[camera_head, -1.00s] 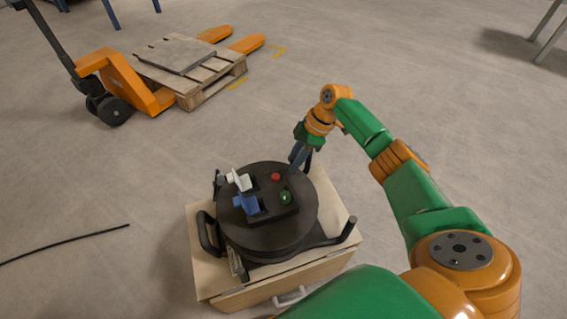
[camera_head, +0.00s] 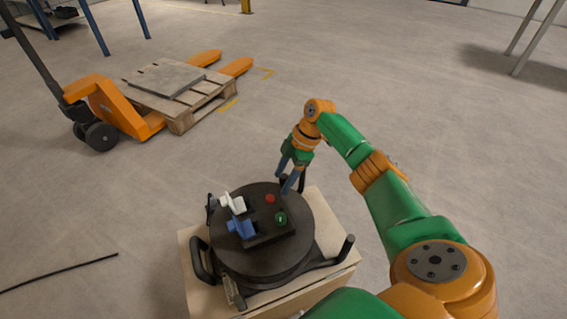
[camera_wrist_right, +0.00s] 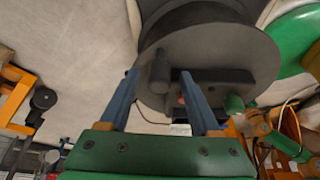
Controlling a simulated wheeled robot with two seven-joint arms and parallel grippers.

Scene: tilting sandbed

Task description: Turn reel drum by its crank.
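The reel drum (camera_head: 297,225) is a dark grey cable drum lying with a round flange facing up, in a dark frame with tube handles. Its face carries a socket panel with a white plug (camera_head: 232,203), a blue plug (camera_head: 241,229), a red button (camera_head: 270,198) and a green knob (camera_head: 281,218). My right gripper (camera_head: 286,183) is at the far edge of the drum, its two blue fingers apart. In the right wrist view, a short dark cylindrical crank knob (camera_wrist_right: 160,68) shows between the fingertips; I cannot tell if they touch it. My left gripper is out of view.
The drum stands on a light wooden box (camera_head: 190,275). An orange pallet jack (camera_head: 115,105) with a wooden pallet (camera_head: 185,118) stands at the back left. A black cable (camera_head: 60,272) lies on the floor at left. The floor behind the drum is clear.

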